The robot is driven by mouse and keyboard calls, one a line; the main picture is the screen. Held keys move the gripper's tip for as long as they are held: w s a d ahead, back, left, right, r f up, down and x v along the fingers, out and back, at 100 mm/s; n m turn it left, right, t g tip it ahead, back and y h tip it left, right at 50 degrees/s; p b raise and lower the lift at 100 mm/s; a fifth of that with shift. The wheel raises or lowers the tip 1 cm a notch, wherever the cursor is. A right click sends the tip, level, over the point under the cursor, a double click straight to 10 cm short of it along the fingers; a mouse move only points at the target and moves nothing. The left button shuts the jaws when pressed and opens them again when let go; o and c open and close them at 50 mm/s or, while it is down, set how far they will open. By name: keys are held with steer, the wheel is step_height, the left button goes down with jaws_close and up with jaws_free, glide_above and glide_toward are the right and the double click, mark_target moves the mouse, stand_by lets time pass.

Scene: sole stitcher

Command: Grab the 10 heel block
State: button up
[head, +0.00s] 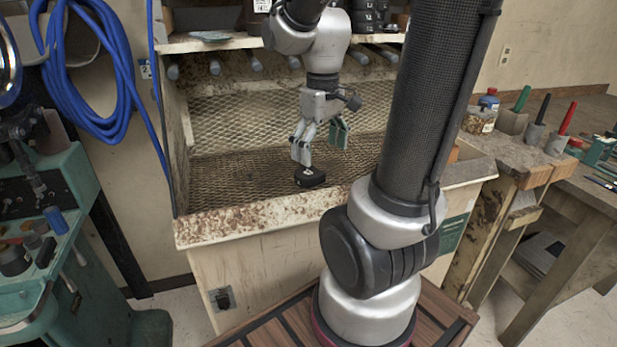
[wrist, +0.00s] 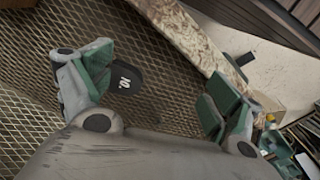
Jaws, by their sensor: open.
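The 10 heel block is a small black block (wrist: 126,78) marked "10." in white in the wrist view. It also shows in the head view (head: 311,177), lying on the mesh floor of the booth near its front edge. My gripper (head: 320,148) is open above the mesh, its fingers pointing down, just above and behind the block. In the wrist view my gripper (wrist: 155,95) has its green-padded fingers wide apart. The block appears beside the left finger, which covers part of its edge. Nothing is held between the fingers.
The booth's speckled front ledge (head: 262,215) runs close in front of the block. A shelf (head: 220,43) with black blocks (head: 370,17) hangs above. A wooden bench (head: 520,160) with tools stands right, and a green machine (head: 60,250) left. The mesh (head: 240,150) around is mostly clear.

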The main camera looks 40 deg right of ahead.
mark_target(308, 172)
steer(key=w+d+f+n, duration=0.1)
steer(key=w+f+n, duration=0.1)
steer(key=n, duration=0.1)
steer(key=w+d+f+n, duration=0.1)
steer(key=w+n, duration=0.1)
steer(key=n, duration=0.1)
steer(key=w+d+f+n+g, duration=0.1)
steer(key=w+f+n, duration=0.1)
steer(key=w+n, duration=0.1)
steer(key=shift+w+d+f, duration=0.1)
steer(key=shift+d+f, duration=0.2)
steer(key=shift+f, duration=0.05)
steer(key=n, duration=0.1)
steer(key=w+n, duration=0.1)
steer(key=n, duration=0.1)
steer(key=w+n, duration=0.1)
steer(key=n, duration=0.1)
steer(key=shift+w+d+r+t, duration=0.2)
steer(key=shift+r+t, duration=0.1)
steer(key=shift+r, duration=0.1)
steer(key=n, duration=0.3)
steer(key=shift+w, duration=0.1)
steer(key=shift+f+n, duration=0.2)
steer(key=shift+n, duration=0.1)
steer(key=f, duration=0.7)
steer(key=shift+w+d+f, duration=0.15)
steer(key=shift+w+f, duration=0.05)
steer(key=shift+c, duration=0.5)
steer(key=c, duration=1.1)
